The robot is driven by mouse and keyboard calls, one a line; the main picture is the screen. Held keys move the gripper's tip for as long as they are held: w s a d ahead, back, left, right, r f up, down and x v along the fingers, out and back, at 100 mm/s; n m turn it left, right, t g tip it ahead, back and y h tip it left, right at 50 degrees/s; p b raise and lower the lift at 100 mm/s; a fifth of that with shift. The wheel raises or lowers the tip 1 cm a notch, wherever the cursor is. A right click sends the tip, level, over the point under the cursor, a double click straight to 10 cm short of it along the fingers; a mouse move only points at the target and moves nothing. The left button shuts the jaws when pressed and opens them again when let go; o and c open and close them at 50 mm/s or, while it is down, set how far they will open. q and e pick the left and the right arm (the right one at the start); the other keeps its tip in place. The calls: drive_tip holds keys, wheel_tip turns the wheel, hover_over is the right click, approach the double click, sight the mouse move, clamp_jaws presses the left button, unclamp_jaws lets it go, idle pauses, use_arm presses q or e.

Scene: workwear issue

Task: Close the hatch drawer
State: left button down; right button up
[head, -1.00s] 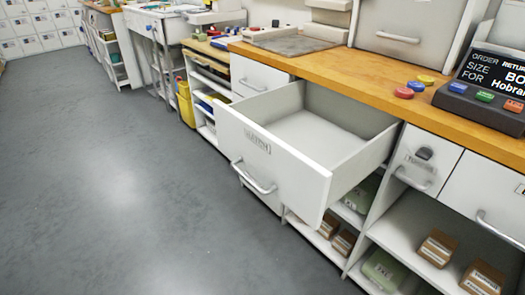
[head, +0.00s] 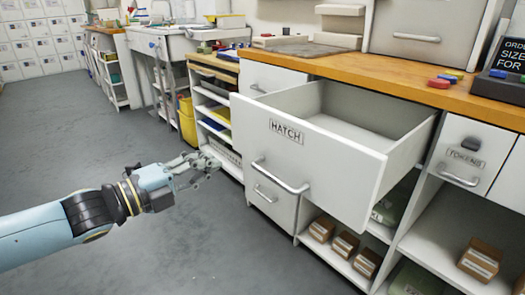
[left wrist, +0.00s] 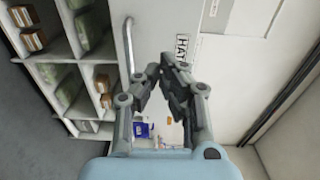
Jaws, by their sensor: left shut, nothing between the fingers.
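The hatch drawer (head: 315,155) stands pulled out from under the wooden counter. It is white, empty as far as I see inside, with a "HATCH" label and a bar handle (head: 280,177) on its front. My left gripper (head: 214,160) is in front of the drawer and to its left, apart from the front in the head view. In the left wrist view the gripper (left wrist: 158,72) is shut and empty, with the drawer front (left wrist: 225,75) and its handle (left wrist: 128,48) beyond it. My right gripper is out of view.
The wooden counter (head: 380,78) runs above the drawer. A tokens drawer (head: 466,152) is shut at the right. Shelves with small brown boxes (head: 345,244) lie below. A yellow bin (head: 187,120) stands at the left. The grey floor in front is clear.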

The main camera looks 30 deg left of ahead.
use_arm(q)
drive_tip(key=b, duration=0.1)
approach(267, 140)
drive_tip(key=p+x, duration=0.1)
drive_tip(key=x, duration=0.4)
drive_tip(key=shift+w+d+p, duration=0.2)
drive_tip(key=shift+w+p, duration=0.1)
drive_tip(key=shift+w, duration=0.05)
drive_tip(key=shift+w+d, duration=0.25)
drive_tip(key=shift+w, duration=0.45)
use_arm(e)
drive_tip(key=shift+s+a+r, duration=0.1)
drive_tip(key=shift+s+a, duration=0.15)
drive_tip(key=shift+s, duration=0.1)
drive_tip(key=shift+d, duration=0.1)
use_arm(q)
drive_tip(key=shift+w, duration=0.1)
